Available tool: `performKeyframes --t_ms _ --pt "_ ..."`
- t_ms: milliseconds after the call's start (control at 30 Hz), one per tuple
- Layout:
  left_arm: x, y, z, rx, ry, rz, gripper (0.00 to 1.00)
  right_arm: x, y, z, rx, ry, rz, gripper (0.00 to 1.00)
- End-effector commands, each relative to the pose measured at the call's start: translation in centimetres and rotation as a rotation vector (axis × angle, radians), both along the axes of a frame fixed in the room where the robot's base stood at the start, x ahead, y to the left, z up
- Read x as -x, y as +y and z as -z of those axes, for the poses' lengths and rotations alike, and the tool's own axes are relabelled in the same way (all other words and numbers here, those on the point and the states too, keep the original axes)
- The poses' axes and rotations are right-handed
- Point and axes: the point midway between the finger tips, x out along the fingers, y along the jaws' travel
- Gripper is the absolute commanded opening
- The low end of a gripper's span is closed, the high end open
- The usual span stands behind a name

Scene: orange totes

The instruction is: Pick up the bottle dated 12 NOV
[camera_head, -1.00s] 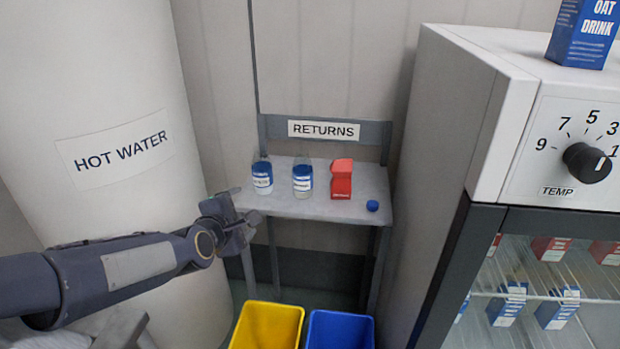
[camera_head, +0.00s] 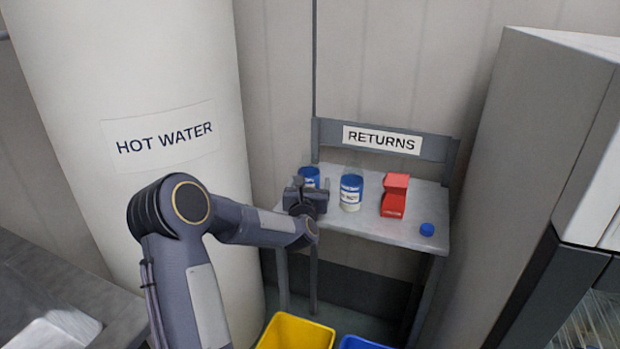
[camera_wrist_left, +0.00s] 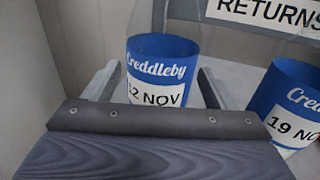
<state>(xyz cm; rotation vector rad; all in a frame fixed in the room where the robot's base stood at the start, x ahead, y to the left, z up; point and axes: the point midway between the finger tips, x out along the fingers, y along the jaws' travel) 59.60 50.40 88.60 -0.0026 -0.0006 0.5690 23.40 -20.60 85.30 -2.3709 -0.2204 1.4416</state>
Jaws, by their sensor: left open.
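The bottle dated 12 NOV (camera_wrist_left: 160,72) has a blue Creddleby label with a white date strip. In the left wrist view it stands upright between the two fingers of my left gripper (camera_wrist_left: 155,90), which is open. In the head view this bottle (camera_head: 310,175) is at the left of the returns table, partly hidden behind my left gripper (camera_head: 305,192). A second bottle, dated 19 NOV (camera_wrist_left: 290,102), stands to its right and also shows in the head view (camera_head: 351,192). My right gripper is not in view.
The returns table (camera_head: 385,228) also carries a red carton (camera_head: 395,196) and a blue cap (camera_head: 427,230). A white hot water cylinder (camera_head: 165,90) stands left, a cabinet (camera_head: 530,140) right. A yellow bin (camera_head: 297,334) and blue bin (camera_head: 362,343) are below.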

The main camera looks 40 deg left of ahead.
Motion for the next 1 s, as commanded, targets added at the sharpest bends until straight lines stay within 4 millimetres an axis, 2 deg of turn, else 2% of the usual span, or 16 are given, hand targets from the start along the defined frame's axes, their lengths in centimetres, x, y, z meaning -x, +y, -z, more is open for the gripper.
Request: performKeyframes --t_ms 133,367,767,1000 --pt "-1.26 0.84 -0.04 -0.001 0.001 -0.001 0.78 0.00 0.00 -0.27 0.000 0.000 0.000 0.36" --pt "-1.41 0.96 -0.02 -0.003 0.002 0.000 0.78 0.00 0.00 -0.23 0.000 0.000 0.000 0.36" --pt "-1.39 0.94 -0.03 -0.002 0.001 0.000 0.29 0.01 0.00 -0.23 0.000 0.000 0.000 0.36" --pt "-1.39 0.94 -0.09 -0.002 0.000 0.000 0.29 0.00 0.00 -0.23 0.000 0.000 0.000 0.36"
